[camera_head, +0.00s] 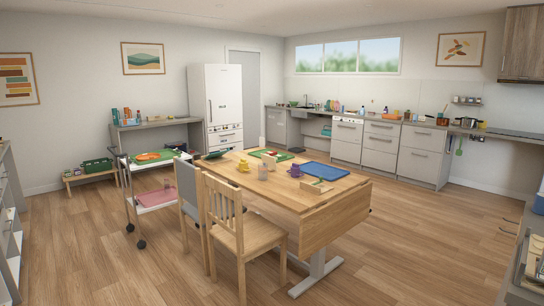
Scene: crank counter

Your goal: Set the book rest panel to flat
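I cannot make out for certain which thing is the book rest panel. A wooden table (240,185) stands in the middle of the room, and a wooden panel (335,218) hangs down at its near right end. A small pale wooden item with green on it (316,187) lies on the table next to a blue mat (325,171). At the right edge, a pale wooden item (533,262) on a counter is cut off by the frame. Neither of my grippers shows in this view.
A wooden chair (238,235) and a grey chair (190,185) stand at the table's left side. A trolley (128,190) is left of them. Drawer units (380,143) line the back wall. The floor (420,245) right of the table is clear.

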